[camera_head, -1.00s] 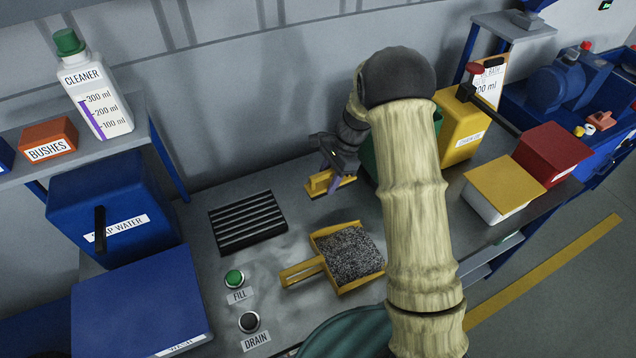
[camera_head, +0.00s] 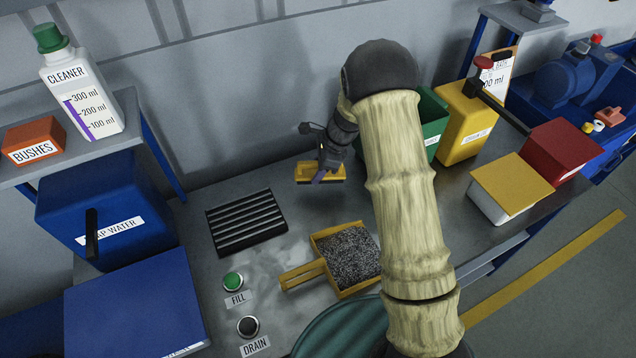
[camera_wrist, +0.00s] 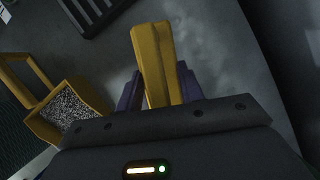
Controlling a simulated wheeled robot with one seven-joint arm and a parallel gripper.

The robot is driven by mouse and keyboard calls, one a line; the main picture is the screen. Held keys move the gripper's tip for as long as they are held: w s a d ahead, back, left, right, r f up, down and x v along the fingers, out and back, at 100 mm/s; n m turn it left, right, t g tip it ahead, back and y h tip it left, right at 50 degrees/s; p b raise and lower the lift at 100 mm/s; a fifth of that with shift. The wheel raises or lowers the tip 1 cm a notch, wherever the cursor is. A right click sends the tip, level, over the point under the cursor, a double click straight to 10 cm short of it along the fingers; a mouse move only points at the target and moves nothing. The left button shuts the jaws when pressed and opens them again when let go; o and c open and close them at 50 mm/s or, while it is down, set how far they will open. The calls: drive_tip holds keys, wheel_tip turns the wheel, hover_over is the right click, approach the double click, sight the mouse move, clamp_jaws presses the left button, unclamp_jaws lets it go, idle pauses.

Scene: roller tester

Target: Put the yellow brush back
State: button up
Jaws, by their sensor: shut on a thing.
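My gripper (camera_head: 322,176) is shut on the yellow brush (camera_head: 306,171) and holds it near the back wall, to the right of the black ribbed rack. In the wrist view the brush (camera_wrist: 153,55) stands out between the purple fingers of my gripper (camera_wrist: 158,92). The brush's lower face is dark in the head view. It seems to be above the grey bench (camera_head: 285,215), but the exact gap cannot be told.
A yellow dustpan (camera_head: 318,238) full of grey grit lies on the bench and shows in the wrist view (camera_wrist: 85,85). The black ribbed rack (camera_head: 245,222) lies left of it. Green (camera_head: 433,125) and yellow (camera_head: 466,120) bins stand right. FILL (camera_head: 232,281) and DRAIN (camera_head: 248,326) buttons sit in front.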

drive_tip(key=shift+f, duration=0.9)
drive_tip(key=shift+f, duration=1.9)
drive_tip(key=shift+f, duration=0.1)
drive_tip(key=o, duration=1.1)
